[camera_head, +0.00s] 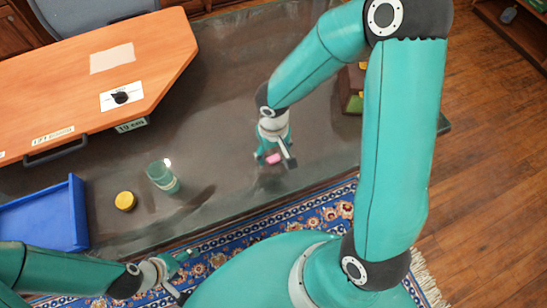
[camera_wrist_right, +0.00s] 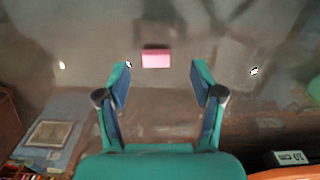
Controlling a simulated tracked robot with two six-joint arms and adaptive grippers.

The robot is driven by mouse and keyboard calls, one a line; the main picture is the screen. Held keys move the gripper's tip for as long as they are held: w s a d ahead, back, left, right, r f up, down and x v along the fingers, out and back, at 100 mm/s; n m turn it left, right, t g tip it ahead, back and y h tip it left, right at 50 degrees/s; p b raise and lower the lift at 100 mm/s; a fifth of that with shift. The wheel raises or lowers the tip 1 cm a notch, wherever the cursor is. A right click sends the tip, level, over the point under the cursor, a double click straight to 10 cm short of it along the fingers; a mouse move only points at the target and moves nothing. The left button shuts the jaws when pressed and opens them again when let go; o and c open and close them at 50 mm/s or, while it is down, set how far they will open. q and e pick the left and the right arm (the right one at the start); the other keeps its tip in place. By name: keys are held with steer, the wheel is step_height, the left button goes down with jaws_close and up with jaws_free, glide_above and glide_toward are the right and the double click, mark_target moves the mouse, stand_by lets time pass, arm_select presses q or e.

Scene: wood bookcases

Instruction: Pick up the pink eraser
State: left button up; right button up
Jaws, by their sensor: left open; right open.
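The pink eraser (camera_head: 273,158) lies on the dark glossy table (camera_head: 230,75), partly hidden by my right gripper in the head view. In the right wrist view the pink eraser (camera_wrist_right: 156,58) shows whole, just beyond the fingertips and roughly centred between them. My right gripper (camera_head: 273,158) is open and empty above the eraser; its two fingers (camera_wrist_right: 160,80) stand wide apart in the wrist view. My left gripper (camera_head: 178,272) is low at the left, over the patterned rug, open and away from the eraser.
A blue tray (camera_head: 75,215), a yellow round lid (camera_head: 125,201) and a glass (camera_head: 162,176) stand on the table to the left. An orange board (camera_head: 150,50) covers the upper left. A box (camera_head: 352,90) stands behind my right arm. The table around the eraser is clear.

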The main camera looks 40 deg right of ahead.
mark_target(275, 160)
steer(key=f, duration=0.4)
steer(key=shift+d+f, duration=0.2)
steer(key=shift+d, duration=0.1)
steer(key=c, duration=1)
